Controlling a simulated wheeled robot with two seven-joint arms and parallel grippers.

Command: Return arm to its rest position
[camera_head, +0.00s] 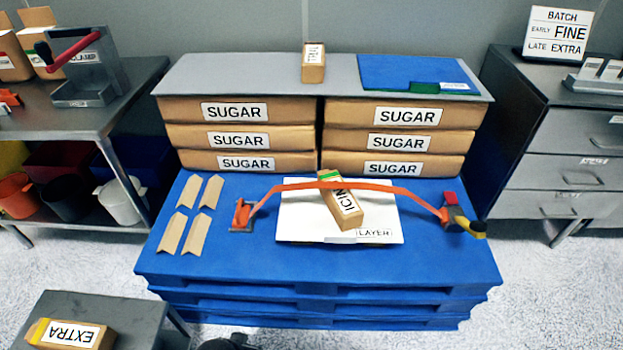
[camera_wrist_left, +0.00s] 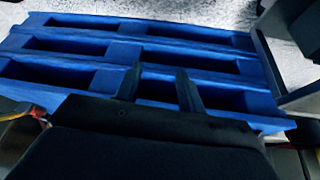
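My left gripper (camera_wrist_left: 158,73) shows in the left wrist view with its two dark fingers apart and nothing between them. Behind the fingers is the slatted side of the blue pallet stack (camera_wrist_left: 85,48). In the head view, a small dark shape at the bottom edge may be part of my left arm; I cannot tell. My right gripper is in neither view. On the blue pallet stack (camera_head: 280,285), an ICING box (camera_head: 343,203) lies at an angle on a white LAYER sheet (camera_head: 300,228). An orange strap (camera_head: 400,192) arches over the box between two end fittings.
SUGAR boxes (camera_head: 235,138) stand stacked at the pallet's back under a grey board (camera_head: 240,75). Several cardboard corner pieces (camera_head: 198,232) lie at the left. A low grey stand (camera_head: 150,318) with an EXTRA box (camera_head: 72,335) is front left. A drawer cabinet (camera_head: 560,150) is right.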

